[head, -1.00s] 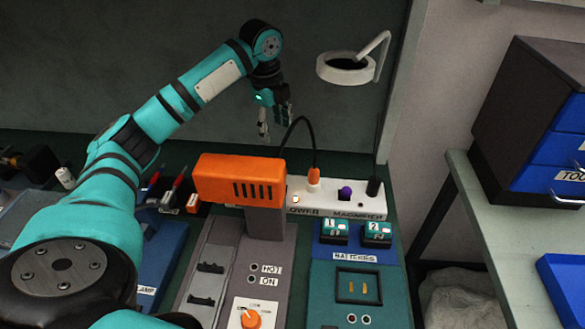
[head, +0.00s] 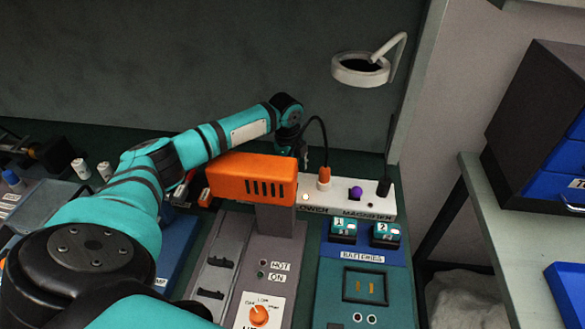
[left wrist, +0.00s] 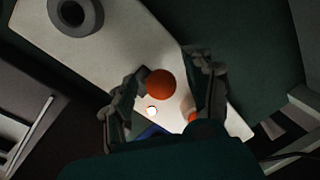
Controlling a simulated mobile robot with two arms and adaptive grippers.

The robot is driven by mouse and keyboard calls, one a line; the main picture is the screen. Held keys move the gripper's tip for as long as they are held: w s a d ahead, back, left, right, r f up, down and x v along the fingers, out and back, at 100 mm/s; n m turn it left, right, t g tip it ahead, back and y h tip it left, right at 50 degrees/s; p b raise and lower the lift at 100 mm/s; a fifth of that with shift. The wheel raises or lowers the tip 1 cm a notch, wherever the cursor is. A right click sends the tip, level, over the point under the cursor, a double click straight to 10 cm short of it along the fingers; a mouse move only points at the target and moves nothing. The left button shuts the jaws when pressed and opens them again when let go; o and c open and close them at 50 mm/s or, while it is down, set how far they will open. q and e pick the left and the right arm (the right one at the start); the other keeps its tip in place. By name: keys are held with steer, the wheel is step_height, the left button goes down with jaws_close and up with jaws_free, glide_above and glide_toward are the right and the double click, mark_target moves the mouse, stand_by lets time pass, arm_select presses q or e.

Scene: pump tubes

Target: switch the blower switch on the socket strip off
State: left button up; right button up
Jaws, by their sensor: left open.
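The white socket strip (head: 378,205) stands behind the bench devices; its left part is hidden by the orange blower housing (head: 250,180). In the left wrist view the strip (left wrist: 108,38) carries a round orange knob (left wrist: 160,83), apparently the blower switch, beside a lit white lamp (left wrist: 151,111). The knob is hidden in the head view; the lamp (head: 306,197) glows there. My left gripper (head: 303,157) is over the strip behind the blower, pointing down. In the wrist view its open fingers (left wrist: 166,72) lie either side of the knob; contact is unclear. My right gripper is not seen.
An orange plug (head: 324,178) with a black cable stands close right of the gripper. Farther right are the purple magnifier knob (head: 356,192) and a black plug (head: 384,187). The magnifier lamp (head: 360,70) is above. Two batteries (head: 343,230) sit in front.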

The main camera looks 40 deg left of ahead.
arm_select(q)
steer(key=shift+f, duration=0.2)
steer(key=shift+c, duration=0.4)
steer(key=shift+r, duration=0.1)
steer(key=c, duration=0.7)
steer(key=shift+r, duration=0.1)
jaws_close()
